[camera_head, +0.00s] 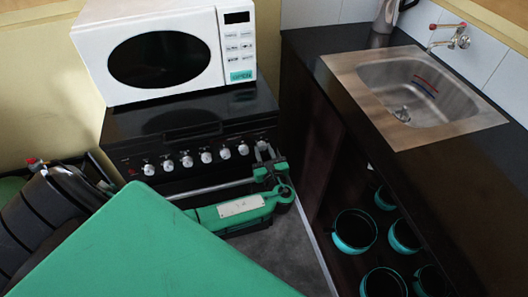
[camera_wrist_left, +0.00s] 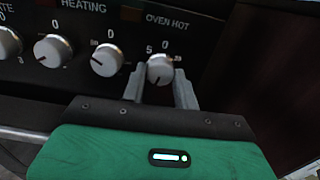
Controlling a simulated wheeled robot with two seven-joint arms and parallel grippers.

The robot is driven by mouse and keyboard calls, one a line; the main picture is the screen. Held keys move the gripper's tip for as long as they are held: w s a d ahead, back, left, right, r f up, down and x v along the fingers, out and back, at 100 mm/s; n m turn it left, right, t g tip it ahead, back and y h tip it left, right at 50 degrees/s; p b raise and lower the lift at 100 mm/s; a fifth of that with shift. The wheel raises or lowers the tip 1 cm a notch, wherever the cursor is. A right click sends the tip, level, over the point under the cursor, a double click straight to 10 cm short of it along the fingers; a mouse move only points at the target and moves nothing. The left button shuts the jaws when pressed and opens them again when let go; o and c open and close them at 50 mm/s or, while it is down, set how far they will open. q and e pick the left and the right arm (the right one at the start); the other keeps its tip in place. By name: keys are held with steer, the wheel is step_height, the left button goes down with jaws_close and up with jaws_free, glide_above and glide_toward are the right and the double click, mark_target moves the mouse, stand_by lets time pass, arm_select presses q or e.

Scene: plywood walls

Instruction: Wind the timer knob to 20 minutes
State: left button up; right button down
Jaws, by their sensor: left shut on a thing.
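The timer knob is most likely the rightmost round white knob (camera_wrist_left: 160,70) on the black oven panel. Marks 0 and 5 show around it in the left wrist view, with another number partly hidden at its right. A dark line on its face points downward. My left gripper (camera_wrist_left: 161,91) is shut on this knob, one grey finger on each side. In the head view my left gripper (camera_head: 265,155) is at the right end of the knob row, where its fingers partly hide the knob. My right gripper is not in view.
Several other white knobs (camera_head: 206,156) line the oven front to the left. A white microwave (camera_head: 160,50) stands on the black oven (camera_head: 165,125). A dark counter with a steel sink (camera_head: 420,95) is to the right, above shelves with teal-sided pots (camera_head: 354,232).

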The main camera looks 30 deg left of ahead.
arm_select(q)
steer(key=o, duration=1)
steer(key=shift+c, duration=0.2)
steer(key=shift+s+d, duration=0.1)
steer(key=shift+s+d+f, duration=0.1)
steer(key=shift+s+d, duration=0.1)
steer(key=shift+d, duration=0.05)
steer(key=b+v, duration=0.1)
steer(key=v, duration=1.2)
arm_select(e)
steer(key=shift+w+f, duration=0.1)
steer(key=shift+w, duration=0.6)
arm_select(q)
steer(key=shift+a, duration=0.1)
